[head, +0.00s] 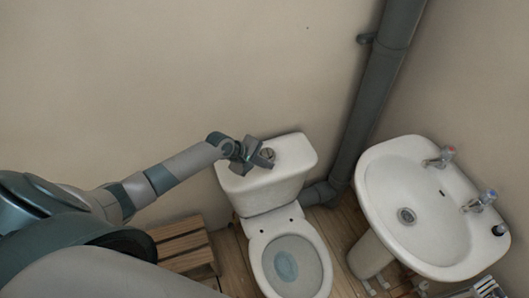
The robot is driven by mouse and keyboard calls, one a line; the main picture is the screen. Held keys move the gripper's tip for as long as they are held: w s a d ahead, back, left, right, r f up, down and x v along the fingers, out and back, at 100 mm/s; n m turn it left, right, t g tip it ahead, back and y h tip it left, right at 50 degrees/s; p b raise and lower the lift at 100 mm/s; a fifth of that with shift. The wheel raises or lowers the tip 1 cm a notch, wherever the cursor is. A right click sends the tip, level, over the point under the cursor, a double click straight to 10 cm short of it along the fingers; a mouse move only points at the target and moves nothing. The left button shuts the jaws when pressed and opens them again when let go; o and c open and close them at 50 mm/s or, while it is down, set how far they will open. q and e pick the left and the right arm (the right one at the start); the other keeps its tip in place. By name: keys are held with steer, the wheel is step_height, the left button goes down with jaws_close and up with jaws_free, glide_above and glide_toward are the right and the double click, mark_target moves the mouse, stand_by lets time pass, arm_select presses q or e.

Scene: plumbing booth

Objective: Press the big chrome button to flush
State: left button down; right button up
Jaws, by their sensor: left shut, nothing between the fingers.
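The white toilet has its cistern (290,172) against the wall and its open bowl (290,265) below, with water in it. The round chrome button (268,154) sits on top of the cistern lid, partly hidden by my left gripper. My left gripper (265,160) is shut and empty, at the cistern top right beside the button. I cannot tell whether it touches the button. My right gripper is not in view.
A thick grey pipe (376,95) runs down the wall right of the cistern. A white washbasin (377,180) with two taps stands at the right. A wooden slatted stool (180,243) is on the floor left of the toilet.

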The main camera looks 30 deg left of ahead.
arm_select(q)
steer(key=w+a+r+n+t, duration=0.1)
steer(key=w+a+r+n, duration=0.4)
steer(key=r, duration=0.3)
steer(key=shift+w+a+r+p, duration=0.15)
steer(key=shift+w+a+p, duration=0.2)
steer(key=shift+w, duration=0.3)
steer(key=b, duration=0.7)
glide_above(262, 154)
step_height(262, 154, down, 6)
steer(key=shift+f, duration=0.15)
steer(key=shift+s+f+b, duration=0.1)
steer(key=shift+f+b, duration=0.65)
steer(key=shift+f, duration=0.45)
steer(key=shift+f, duration=0.45)
